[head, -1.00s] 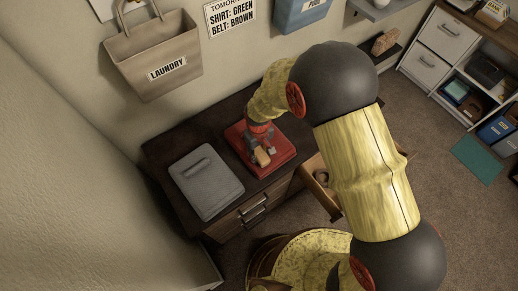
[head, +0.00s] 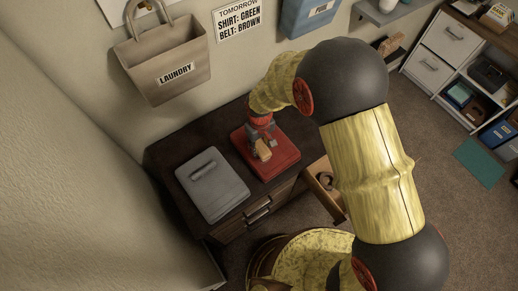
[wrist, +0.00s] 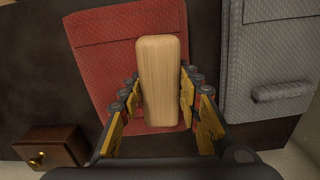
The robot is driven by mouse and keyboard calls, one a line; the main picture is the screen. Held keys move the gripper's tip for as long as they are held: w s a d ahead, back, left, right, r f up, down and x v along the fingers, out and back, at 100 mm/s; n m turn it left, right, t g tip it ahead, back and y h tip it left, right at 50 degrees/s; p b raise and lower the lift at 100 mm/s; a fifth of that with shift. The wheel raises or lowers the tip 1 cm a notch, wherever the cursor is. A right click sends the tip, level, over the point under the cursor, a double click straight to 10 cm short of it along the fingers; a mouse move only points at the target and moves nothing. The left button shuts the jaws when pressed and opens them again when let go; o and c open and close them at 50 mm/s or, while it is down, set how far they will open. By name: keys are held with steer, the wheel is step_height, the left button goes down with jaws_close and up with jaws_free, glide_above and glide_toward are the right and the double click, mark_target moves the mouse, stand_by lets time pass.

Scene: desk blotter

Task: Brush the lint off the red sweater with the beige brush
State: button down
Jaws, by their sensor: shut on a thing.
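The red sweater (head: 281,162) lies folded flat on the dark desk, and it also shows in the wrist view (wrist: 100,62). My gripper (head: 258,142) is over the sweater. It is shut on the beige brush (wrist: 160,75), with a finger on each long side of it. The brush also shows in the head view (head: 263,152), over the middle of the sweater. Its underside is hidden, so I cannot tell whether it touches the cloth. I see no lint on the parts of the sweater in view.
A folded grey garment (head: 218,196) with a grey bar-shaped object (head: 204,171) on it lies left of the sweater. The desk (head: 168,160) has an open drawer (head: 322,183) at its right. A laundry bag (head: 165,65) hangs on the wall behind.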

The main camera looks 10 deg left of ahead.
mark_target(260, 145)
steer(key=shift+r+p, duration=1)
steer(key=shift+r, duration=1.1)
